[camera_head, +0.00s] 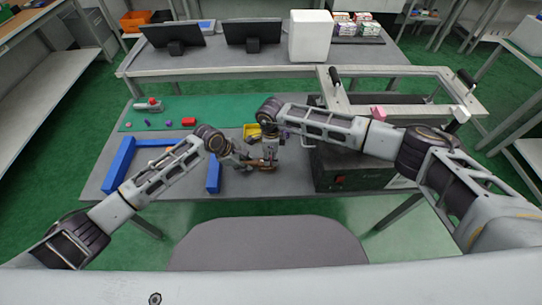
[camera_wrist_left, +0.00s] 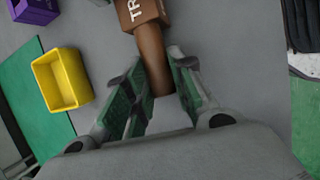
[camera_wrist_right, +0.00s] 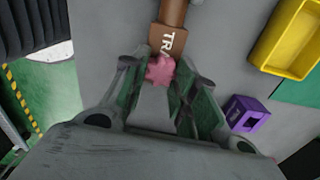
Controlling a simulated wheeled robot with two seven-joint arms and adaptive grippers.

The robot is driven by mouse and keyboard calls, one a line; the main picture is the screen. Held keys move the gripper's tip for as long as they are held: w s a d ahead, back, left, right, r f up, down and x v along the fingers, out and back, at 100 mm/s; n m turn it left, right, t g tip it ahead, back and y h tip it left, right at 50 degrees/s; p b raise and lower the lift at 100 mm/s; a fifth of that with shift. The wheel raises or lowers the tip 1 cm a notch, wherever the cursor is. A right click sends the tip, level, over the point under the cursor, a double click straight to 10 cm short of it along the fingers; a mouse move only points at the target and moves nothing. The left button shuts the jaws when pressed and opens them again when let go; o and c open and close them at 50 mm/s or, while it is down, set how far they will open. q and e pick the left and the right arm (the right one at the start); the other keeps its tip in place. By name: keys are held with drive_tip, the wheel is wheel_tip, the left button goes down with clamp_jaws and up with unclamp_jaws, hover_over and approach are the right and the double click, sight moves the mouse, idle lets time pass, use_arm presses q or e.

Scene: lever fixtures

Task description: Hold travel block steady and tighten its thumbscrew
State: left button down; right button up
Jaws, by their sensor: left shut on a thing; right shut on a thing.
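The brown travel block, lettered "TR", shows at the top of the left wrist view (camera_wrist_left: 140,12) and in the right wrist view (camera_wrist_right: 168,38). In the left wrist view, a brown bar (camera_wrist_left: 153,60) runs from it between the fingers of my left gripper (camera_wrist_left: 158,90), which is shut on it. In the right wrist view, a pink thumbscrew (camera_wrist_right: 160,69) sits at the block's near side, between the fingers of my right gripper (camera_wrist_right: 160,85), which is shut on it. In the head view both grippers meet over the mid-table, largely hiding the block.
A yellow bin (camera_wrist_left: 62,80) and a purple box (camera_wrist_right: 247,113) stand close by. Blue rails (camera_head: 122,165) lie on the table's left. A red block (camera_head: 188,122) is on the green mat (camera_head: 215,109). A dark machine box (camera_head: 345,178) with a frame stands at right.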

drive_tip(key=m, duration=1)
drive_tip(key=shift+s+a, duration=0.1)
drive_tip(key=m, duration=0.5)
drive_tip(key=shift+a+m, duration=0.1)
drive_tip(key=shift+m, duration=0.2)
drive_tip(key=m, duration=0.4)
drive_tip(key=shift+m, duration=0.4)
drive_tip(key=o, duration=1)
drive_tip(key=shift+a, duration=0.1)
drive_tip(key=shift+r, duration=0.1)
drive_tip(key=shift+r, duration=5.9)
